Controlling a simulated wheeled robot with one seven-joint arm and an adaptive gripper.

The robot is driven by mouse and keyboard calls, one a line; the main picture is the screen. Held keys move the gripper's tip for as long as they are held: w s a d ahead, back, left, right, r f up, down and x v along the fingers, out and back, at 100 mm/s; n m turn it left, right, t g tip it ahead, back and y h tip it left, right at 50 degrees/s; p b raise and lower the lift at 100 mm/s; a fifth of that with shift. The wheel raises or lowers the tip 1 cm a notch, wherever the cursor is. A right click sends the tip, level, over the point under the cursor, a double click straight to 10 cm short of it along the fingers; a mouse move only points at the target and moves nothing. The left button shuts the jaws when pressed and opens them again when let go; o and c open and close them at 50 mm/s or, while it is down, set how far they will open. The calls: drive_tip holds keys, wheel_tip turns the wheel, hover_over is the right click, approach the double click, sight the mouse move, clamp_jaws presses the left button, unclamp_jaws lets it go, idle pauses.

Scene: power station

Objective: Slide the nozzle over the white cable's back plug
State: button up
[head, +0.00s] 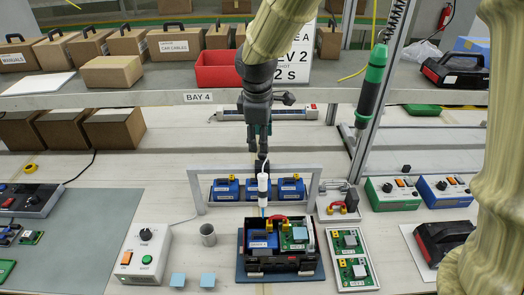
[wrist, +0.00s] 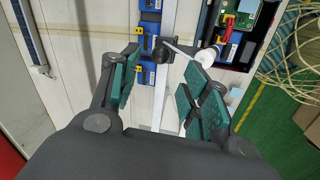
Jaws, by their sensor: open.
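A white upright cylinder with a blue lower tip (head: 263,183), which looks like the nozzle, hangs at the middle of a grey frame above an open black case (head: 283,262). In the wrist view a white rounded end (wrist: 207,56) and thin rod, likely the same tool, show beyond the fingers. My gripper (head: 258,146) is open and empty just above the tool and its dark holder; its fingers also show in the wrist view (wrist: 155,95). The case holds a blue block, a green board and a red cable. I cannot make out the white cable or its back plug.
The grey frame (head: 202,192) and several blue units (head: 226,190) stand behind the case. A white control box (head: 146,249) and a grey cup (head: 208,235) are left; a board tray (head: 354,258) is right. A green screwdriver (head: 371,85) hangs to the right of my arm. The shelf edge (head: 150,99) lies behind.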

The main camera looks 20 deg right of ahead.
drive_tip(key=shift+w+d+f+p, duration=0.15)
drive_tip(key=shift+f, duration=0.95)
drive_tip(key=shift+w+d+f+p, duration=0.1)
drive_tip(key=shift+w+f+p, duration=0.1)
drive_tip(key=shift+f, duration=0.9)
drive_tip(key=shift+w+d+f+p, duration=0.1)
drive_tip(key=shift+w+d+f, duration=0.05)
drive_tip(key=shift+f, duration=0.95)
clamp_jaws()
drive_tip(key=shift+w, duration=0.1)
